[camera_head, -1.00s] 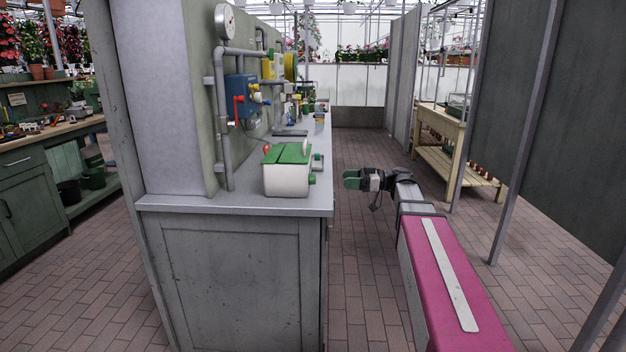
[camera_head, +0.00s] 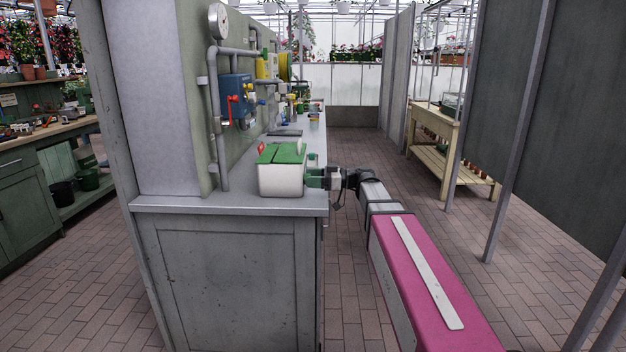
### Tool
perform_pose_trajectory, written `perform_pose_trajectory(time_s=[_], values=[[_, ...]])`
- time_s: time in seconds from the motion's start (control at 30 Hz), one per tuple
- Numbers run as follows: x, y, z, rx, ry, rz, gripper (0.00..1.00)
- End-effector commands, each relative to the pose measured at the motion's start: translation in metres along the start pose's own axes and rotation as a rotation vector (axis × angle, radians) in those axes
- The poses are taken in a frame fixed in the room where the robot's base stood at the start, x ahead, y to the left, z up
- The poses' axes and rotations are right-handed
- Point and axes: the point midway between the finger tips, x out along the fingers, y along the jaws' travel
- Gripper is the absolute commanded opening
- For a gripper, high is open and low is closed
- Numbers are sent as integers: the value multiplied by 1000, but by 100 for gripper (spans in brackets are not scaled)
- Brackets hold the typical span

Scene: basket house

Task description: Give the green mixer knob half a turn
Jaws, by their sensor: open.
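A white box with a green two-part lid (camera_head: 281,178) stands at the near end of the grey counter, close to its right edge. The green knob on the right face of this box is hidden behind or between my gripper's fingers. My gripper (camera_head: 313,178) has green fingers and points left at that face from the right. It is open, with its fingertips at or very near the box's side. I cannot tell whether the fingers touch the knob.
The grey counter (camera_head: 230,203) runs back along a wall with pipes, a gauge (camera_head: 218,18) and a blue unit with a red handle (camera_head: 238,100). Several small things stand farther back on it.

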Motion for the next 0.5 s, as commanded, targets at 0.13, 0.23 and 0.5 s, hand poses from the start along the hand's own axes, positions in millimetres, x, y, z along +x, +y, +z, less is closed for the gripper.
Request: perform_pose_trajectory(time_s=[0.13,0.23,0.5], values=[[0,0,0,0,0,0,63],[0,0,0,0,0,0,44],[0,0,0,3,0,0,15]])
